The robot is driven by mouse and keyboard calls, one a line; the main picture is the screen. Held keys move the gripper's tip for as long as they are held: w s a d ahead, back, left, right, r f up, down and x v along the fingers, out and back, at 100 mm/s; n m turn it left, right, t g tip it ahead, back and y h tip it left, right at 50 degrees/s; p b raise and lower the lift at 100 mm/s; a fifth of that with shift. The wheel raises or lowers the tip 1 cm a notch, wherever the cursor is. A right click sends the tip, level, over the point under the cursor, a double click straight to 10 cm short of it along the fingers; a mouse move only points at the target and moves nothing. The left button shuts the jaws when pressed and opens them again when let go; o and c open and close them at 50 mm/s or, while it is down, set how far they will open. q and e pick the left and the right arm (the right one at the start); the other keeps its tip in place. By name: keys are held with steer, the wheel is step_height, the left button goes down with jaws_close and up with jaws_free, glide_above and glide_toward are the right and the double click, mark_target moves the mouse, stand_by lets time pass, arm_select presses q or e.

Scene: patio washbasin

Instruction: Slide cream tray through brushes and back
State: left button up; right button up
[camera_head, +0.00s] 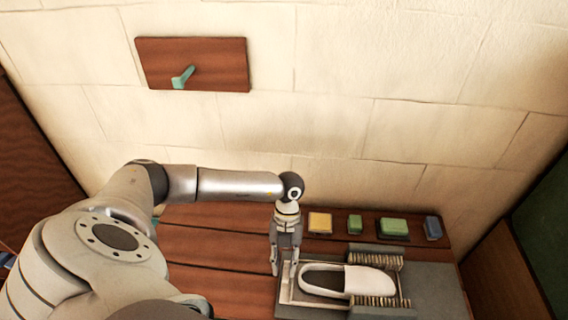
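The cream tray (287,298) lies on a grey base (434,289) at the lower right. A white slip-on shoe (335,281) rests on it. Two brushes with pale bristles flank the shoe: the far brush (375,258) and the near brush (375,301). The front of the shoe lies between them. My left gripper (284,269) points down at the tray's left end. Its two fingers are apart, one on each side of that end. Whether they press on the tray cannot be made out. My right gripper is not in view.
On the wooden counter (215,251) behind the base stand a yellow block (320,222), a small green block (354,224), a larger green block (393,228) and a blue block (433,228). A wooden board (215,62) with a teal peg (182,77) hangs on the wall. The counter's left part is clear.

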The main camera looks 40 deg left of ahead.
arm_select(q)
steer(key=v, duration=0.8)
steer(key=shift+r, duration=0.3)
